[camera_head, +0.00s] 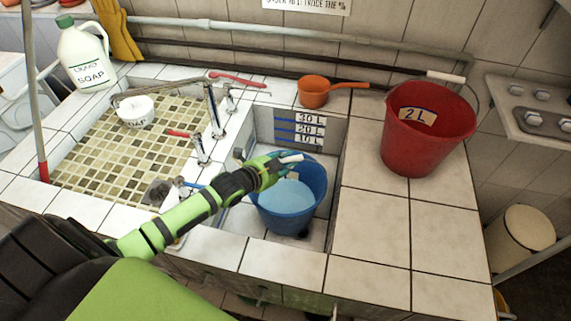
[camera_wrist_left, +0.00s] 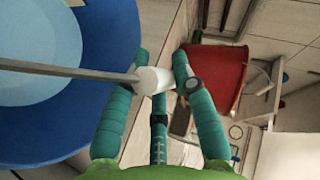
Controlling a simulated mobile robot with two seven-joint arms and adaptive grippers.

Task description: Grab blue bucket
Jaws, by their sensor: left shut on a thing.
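The blue bucket (camera_head: 315,182) stands in the small square basin (camera_head: 335,140) and holds pale blue water. It also fills the left side of the left wrist view (camera_wrist_left: 120,60). My left gripper (camera_head: 287,163) reaches over the bucket's left rim. Its teal fingers, also in the left wrist view (camera_wrist_left: 162,75), are shut around the white grip (camera_wrist_left: 153,80) of the bucket's wire handle. The grip's end shows past the fingers in the head view (camera_head: 292,158). My gripper and arm hide part of the bucket's left side. My right gripper is in neither view.
A red bucket (camera_head: 412,145) marked 2 L stands on the tiled counter to the right. An orange ladle (camera_head: 314,94) lies behind the basin. Taps (camera_head: 213,110) and a tiled sink (camera_head: 110,155) are left. A soap jug (camera_head: 84,58) stands behind. The front right counter is clear.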

